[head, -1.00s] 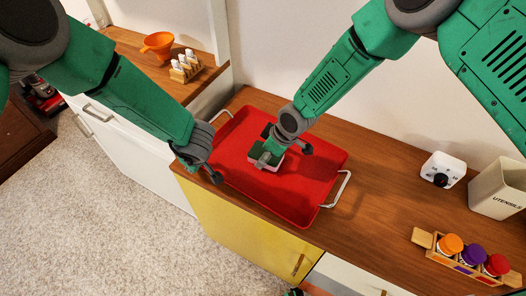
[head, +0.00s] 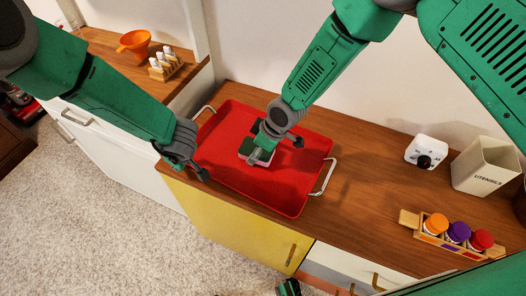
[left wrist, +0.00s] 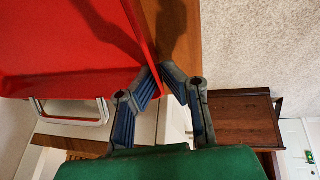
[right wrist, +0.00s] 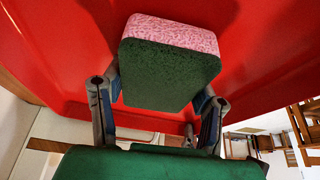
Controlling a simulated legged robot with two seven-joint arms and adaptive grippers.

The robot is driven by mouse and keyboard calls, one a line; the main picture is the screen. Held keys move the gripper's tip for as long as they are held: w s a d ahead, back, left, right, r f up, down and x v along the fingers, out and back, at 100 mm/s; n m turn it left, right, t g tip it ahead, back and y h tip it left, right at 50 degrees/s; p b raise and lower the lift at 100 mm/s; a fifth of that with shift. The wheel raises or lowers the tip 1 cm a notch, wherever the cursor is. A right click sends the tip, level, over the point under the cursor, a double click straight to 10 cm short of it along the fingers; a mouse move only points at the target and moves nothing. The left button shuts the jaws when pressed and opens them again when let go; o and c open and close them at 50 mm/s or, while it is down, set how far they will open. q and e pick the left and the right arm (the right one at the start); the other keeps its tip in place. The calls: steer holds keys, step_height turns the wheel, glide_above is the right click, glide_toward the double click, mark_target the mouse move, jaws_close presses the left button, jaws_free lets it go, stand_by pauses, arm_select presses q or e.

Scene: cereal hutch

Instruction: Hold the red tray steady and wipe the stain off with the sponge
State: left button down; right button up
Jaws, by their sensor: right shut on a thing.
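The red tray (head: 235,178) lies on the wooden counter, with white handles at its ends. My right gripper (head: 267,146) is over the tray's middle, shut on the sponge (head: 246,160). In the right wrist view the sponge (right wrist: 170,70) is pink with a dark green side, held between the fingers. I cannot tell whether it touches the tray floor. My left gripper (head: 190,165) is at the tray's near left corner. In the left wrist view its fingertips (left wrist: 158,72) are close together around the tray rim; their grip is unclear. No stain is visible.
Right of the tray are a white timer (head: 426,152), a utensil holder (head: 485,166) and a wooden rack (head: 409,219) with coloured-lid jars. An orange funnel (head: 134,42) and a small bottle rack (head: 166,69) stand back left. The counter between tray and timer is clear.

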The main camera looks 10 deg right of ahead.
mark_target(268, 155)
steer(key=shift+w+a+f, duration=0.1)
steer(key=shift+w+a, duration=0.95)
steer(key=shift+a, duration=0.2)
steer(key=shift+w+a, duration=0.25)
steer(key=s+d, duration=0.3)
steer(key=d, duration=0.1)
steer(key=shift+s+d, duration=0.15)
steer(key=shift+s, duration=0.25)
steer(key=shift+s+d, duration=0.5)
steer(key=shift+d, duration=0.05)
steer(key=shift+s+d, duration=0.15)
steer(key=shift+r, duration=3.9)
steer(key=shift+d, duration=0.15)
